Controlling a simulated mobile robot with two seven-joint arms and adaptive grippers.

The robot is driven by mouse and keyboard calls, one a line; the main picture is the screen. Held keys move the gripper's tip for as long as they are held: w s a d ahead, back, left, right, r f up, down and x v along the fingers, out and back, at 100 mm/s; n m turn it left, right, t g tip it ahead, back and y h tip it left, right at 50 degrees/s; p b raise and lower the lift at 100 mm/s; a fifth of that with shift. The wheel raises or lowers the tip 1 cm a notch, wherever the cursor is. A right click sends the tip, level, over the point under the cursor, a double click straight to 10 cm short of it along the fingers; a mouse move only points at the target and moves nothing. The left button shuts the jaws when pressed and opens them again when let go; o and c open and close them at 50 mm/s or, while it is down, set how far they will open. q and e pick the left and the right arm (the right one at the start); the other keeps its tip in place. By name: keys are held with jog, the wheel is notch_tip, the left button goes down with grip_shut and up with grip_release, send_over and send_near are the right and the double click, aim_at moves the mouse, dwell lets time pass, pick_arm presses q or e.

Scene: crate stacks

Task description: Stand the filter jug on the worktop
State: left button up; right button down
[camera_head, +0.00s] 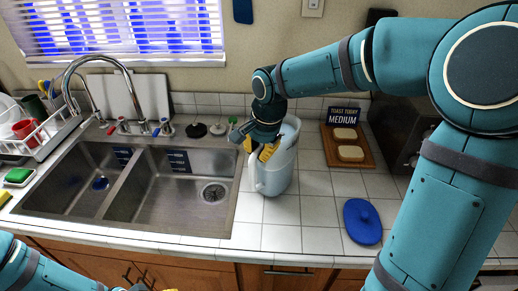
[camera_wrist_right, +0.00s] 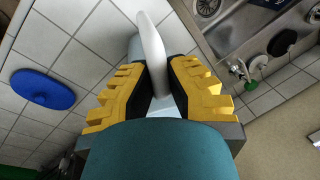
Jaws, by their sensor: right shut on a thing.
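The pale blue-white filter jug (camera_head: 272,180) is at the right edge of the sink, over the tiled worktop (camera_head: 315,211). It looks roughly upright; I cannot tell whether its base touches the tiles. My right gripper (camera_head: 267,150) is at its upper part and covers some of it. In the right wrist view the yellow-padded fingers (camera_wrist_right: 160,95) are shut on a pale upright part of the jug (camera_wrist_right: 152,45), perhaps its handle. Only a sliver of my left gripper (camera_head: 168,290) shows at the bottom edge, so its jaws are hidden.
A blue oval lid (camera_head: 362,222) lies on the worktop right of the jug. A wooden board with toast (camera_head: 372,150) and a sign stands behind it. The double sink (camera_head: 232,215) with its faucet is left. Tiles in front of the jug are clear.

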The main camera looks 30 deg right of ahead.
jog(key=shift+f+b, duration=0.35)
jog(key=shift+f, duration=0.15)
jog(key=c, duration=1)
grip_release()
jog(key=shift+r, duration=0.1)
jog(key=r, duration=0.4)
jog(key=s+r, duration=0.1)
jog(key=r, duration=0.3)
jog(key=s+d+r, duration=0.1)
jog(key=r, duration=0.2)
jog(key=shift+r, duration=0.4)
